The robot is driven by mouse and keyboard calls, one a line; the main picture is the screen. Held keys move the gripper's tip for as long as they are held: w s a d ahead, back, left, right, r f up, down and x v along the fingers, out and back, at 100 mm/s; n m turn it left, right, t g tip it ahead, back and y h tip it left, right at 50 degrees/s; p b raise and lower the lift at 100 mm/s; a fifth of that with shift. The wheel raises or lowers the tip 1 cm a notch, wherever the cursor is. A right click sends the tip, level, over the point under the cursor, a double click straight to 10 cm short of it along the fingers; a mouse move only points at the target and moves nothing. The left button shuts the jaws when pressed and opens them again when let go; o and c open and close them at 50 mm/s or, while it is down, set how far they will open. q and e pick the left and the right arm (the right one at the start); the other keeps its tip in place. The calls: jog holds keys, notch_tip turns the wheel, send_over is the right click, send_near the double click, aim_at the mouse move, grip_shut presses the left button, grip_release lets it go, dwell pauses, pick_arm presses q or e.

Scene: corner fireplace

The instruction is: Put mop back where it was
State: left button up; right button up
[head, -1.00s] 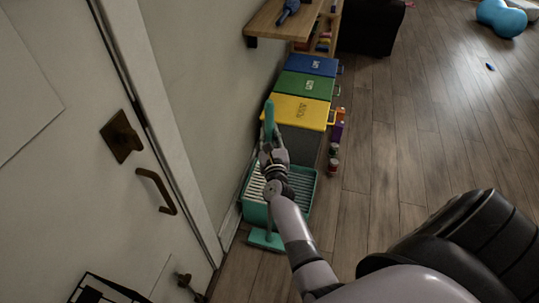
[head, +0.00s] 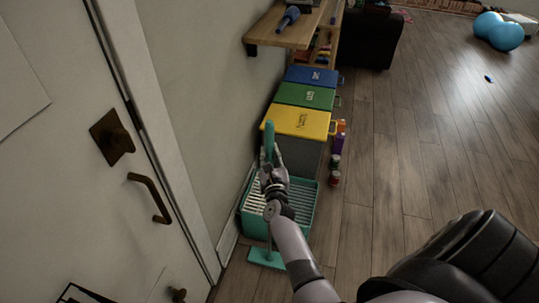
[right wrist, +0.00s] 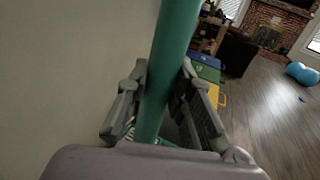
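The mop is upright, with a teal handle (head: 268,140) and a flat teal head (head: 266,259) low at the floor in front of a teal crate (head: 306,213). My right gripper (head: 268,165) is around the upper handle, with fingers closed against both sides. In the right wrist view the handle (right wrist: 172,50) runs up between the two fingers (right wrist: 162,88). I cannot tell whether the mop head touches the floor. My left gripper is not in view.
Yellow (head: 297,121), green (head: 304,95) and blue (head: 312,76) lidded bins line the wall behind the crate. A wooden shelf (head: 285,28) juts out above. A white door (head: 75,190) is at left. Cans (head: 335,170) stand beside the bins. Open wood floor (head: 420,130) lies right.

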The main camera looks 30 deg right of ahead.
jog(key=o, duration=0.5)
jog(key=shift+c, duration=0.2)
jog(key=shift+r+p, duration=0.25)
jog(key=shift+p, duration=0.05)
jog(key=v, duration=0.8)
jog(key=s+a+f+n+g+y, duration=0.2)
jog(key=s+a+f+n+y, duration=0.15)
jog(key=f+n, duration=0.55)
jog(key=s+a+f+n+g+y, duration=0.2)
jog(key=s+a+f+n, duration=0.4)
jog(key=f, duration=0.4)
jog(key=s+a+f+n+g+y, duration=0.2)
jog(key=s+a+f+n+y, duration=0.1)
jog(key=f+n, duration=0.65)
jog(key=s+f+n+g, duration=0.3)
jog(key=s+f+n, duration=0.2)
jog(key=s, duration=0.6)
jog(key=s+d+f+n+g, duration=0.1)
jog(key=s+f+n+g, duration=0.2)
jog(key=s+f+n, duration=0.2)
jog(key=s+d+f+n+g, duration=0.1)
jog(key=s+f+n+g, duration=0.2)
jog(key=s, duration=1.4)
notch_tip(320, 180, down, 3)
jog(key=n, duration=0.6)
jog(key=shift+n+p, duration=0.35)
jog(key=shift+p, duration=0.05)
